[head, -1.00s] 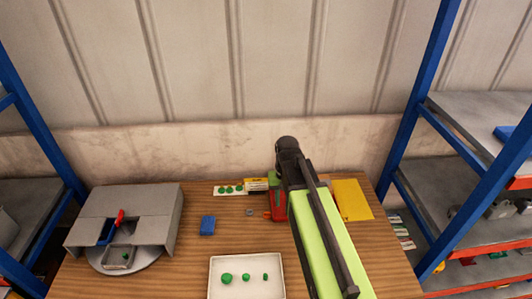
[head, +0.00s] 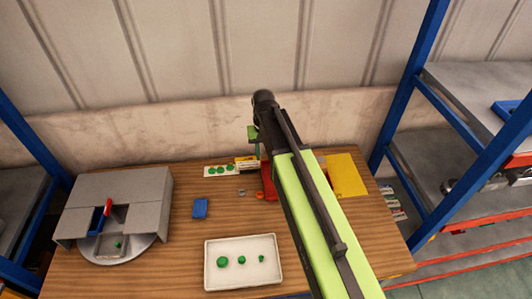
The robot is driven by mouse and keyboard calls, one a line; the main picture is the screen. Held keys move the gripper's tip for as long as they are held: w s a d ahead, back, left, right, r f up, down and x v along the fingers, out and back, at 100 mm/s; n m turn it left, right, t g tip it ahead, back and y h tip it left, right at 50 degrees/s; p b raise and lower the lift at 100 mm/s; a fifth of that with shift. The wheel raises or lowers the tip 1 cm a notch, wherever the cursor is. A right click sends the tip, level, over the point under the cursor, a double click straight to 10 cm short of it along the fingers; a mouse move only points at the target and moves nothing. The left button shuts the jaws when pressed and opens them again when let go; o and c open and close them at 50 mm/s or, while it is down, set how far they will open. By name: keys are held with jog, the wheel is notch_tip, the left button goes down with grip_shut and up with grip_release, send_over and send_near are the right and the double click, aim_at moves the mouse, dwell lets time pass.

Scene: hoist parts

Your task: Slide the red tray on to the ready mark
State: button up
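A red object (head: 270,186) stands on the wooden table, partly hidden behind my arm; I cannot tell whether it is the red tray. A small red piece (head: 108,206) also shows in the opening of the grey housing at left. A flat yellow sheet (head: 347,175) lies at the table's back right, partly behind my arm; I cannot tell whether it is the ready mark. My gripper (head: 253,142) hangs at the arm's end, above the back of the table near the red object. Its fingers are mostly hidden, and nothing clearly shows in them.
The grey housing (head: 135,186) covers a round plate with a blue tray (head: 97,222). A white tray (head: 272,277) with green pieces lies in front. A blue block (head: 200,208) and a white card with green dots (head: 220,170) lie between. Blue-framed shelves flank the table.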

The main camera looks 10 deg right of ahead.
jog(key=b, duration=1.4)
send_near(270, 193)
jog(key=w+f, duration=0.2)
jog(key=w+a+f, duration=0.1)
jog(key=f, duration=0.1)
jog(key=w+a+f, duration=0.1)
jog(key=w+f, duration=0.1)
jog(key=f, duration=0.1)
jog(key=shift+w, duration=0.3)
jog(key=shift+r, duration=0.15)
grip_shut()
